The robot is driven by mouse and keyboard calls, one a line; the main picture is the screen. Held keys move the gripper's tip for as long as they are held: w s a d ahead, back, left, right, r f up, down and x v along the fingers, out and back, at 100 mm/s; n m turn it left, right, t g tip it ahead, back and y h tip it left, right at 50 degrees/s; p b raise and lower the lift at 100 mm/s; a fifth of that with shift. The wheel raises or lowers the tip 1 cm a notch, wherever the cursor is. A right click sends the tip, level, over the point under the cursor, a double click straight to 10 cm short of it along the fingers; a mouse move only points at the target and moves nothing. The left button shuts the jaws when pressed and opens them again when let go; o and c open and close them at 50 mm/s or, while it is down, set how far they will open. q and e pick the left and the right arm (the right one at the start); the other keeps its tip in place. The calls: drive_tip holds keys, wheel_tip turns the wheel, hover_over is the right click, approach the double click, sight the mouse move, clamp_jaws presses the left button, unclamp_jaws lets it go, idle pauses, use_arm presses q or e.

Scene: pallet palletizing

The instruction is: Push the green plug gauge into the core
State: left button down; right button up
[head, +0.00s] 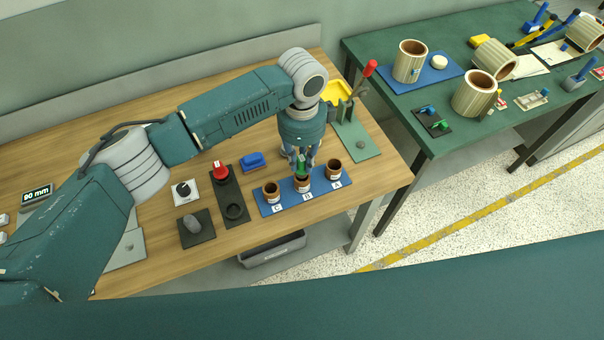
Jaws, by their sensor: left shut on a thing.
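My left gripper (301,165) points down over the middle core B (303,185) in the head view. It is shut on the green plug gauge (301,169), which stands upright at the mouth of core B. How far the gauge is inside the core is hidden by the fingers and too small to tell. Three brown cores stand on a blue board (262,199) with labels C, B and A. Core C (271,192) is left of the gripper and core A (334,168) is right of it. My right gripper is not in view.
Left of the board are a red-knobbed gauge (220,171) on a black holder, a blue block (252,160) and a grey mouse-like item (193,224). A grey bin (272,250) sits below the table's front edge.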

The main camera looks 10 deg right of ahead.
sight(302, 170)
use_arm(q)
drive_tip(key=shift+p, duration=0.4)
idle(0.5)
drive_tip(key=shift+f+b, duration=0.95)
drive_tip(key=shift+f, duration=1.15)
idle(0.8)
drive_tip(key=c, duration=1.5)
unclamp_jaws()
